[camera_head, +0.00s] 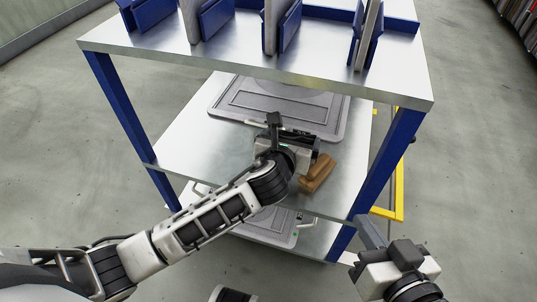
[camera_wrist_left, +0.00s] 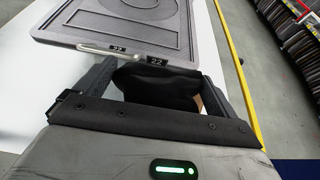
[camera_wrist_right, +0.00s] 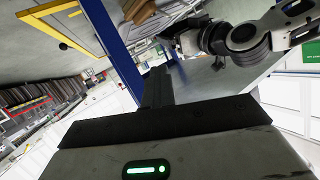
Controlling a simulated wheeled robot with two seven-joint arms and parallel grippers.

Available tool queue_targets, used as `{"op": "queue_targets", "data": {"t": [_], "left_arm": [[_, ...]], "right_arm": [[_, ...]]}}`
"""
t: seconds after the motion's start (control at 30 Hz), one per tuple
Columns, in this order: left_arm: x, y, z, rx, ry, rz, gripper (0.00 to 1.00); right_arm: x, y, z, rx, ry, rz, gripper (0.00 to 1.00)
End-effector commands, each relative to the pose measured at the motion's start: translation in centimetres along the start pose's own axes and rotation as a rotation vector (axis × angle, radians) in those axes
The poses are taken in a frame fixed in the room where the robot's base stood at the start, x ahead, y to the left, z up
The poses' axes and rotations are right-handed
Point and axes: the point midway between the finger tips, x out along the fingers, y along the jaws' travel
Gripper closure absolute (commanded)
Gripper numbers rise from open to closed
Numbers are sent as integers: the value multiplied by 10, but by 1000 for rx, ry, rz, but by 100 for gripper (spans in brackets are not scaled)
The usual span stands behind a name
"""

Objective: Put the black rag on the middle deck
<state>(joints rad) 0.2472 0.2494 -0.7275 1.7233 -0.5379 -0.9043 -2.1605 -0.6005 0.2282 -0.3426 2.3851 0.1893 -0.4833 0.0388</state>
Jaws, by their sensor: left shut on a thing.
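My left gripper (camera_head: 290,135) is over the middle deck (camera_head: 190,135), near its centre. In the left wrist view its fingers (camera_wrist_left: 155,90) stand apart on either side of the black rag (camera_wrist_left: 155,84), which they grip. In the head view the rag is hard to tell from the dark gripper. I cannot tell whether the rag touches the deck. My right gripper (camera_head: 369,232) is outside the rack by the front right post. In the right wrist view its fingers (camera_wrist_right: 154,88) are together with nothing visible between them.
A grey tray or lid (camera_head: 228,102) lies on the back of the middle deck. A brown wooden object (camera_head: 318,174) sits right of my left gripper. The top deck (camera_head: 130,42) with blue holders overhangs, between blue posts (camera_head: 382,165). Bare deck lies to the left.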

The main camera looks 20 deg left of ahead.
Motion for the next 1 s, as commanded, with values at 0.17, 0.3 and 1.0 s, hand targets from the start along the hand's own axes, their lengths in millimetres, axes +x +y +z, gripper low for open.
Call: {"op": "queue_targets", "data": {"t": [0.17,0.3,1.0], "left_arm": [[4,35,-37,3,3,-2,31],[8,51,-55,2,0,-3,31],[22,67,-99,2,-1,-5,31]], "right_arm": [[4,-5,-2,73,60,-46,100],[5,-9,-7,127,95,-75,100],[6,-16,-29,209,241,-161,100]]}}
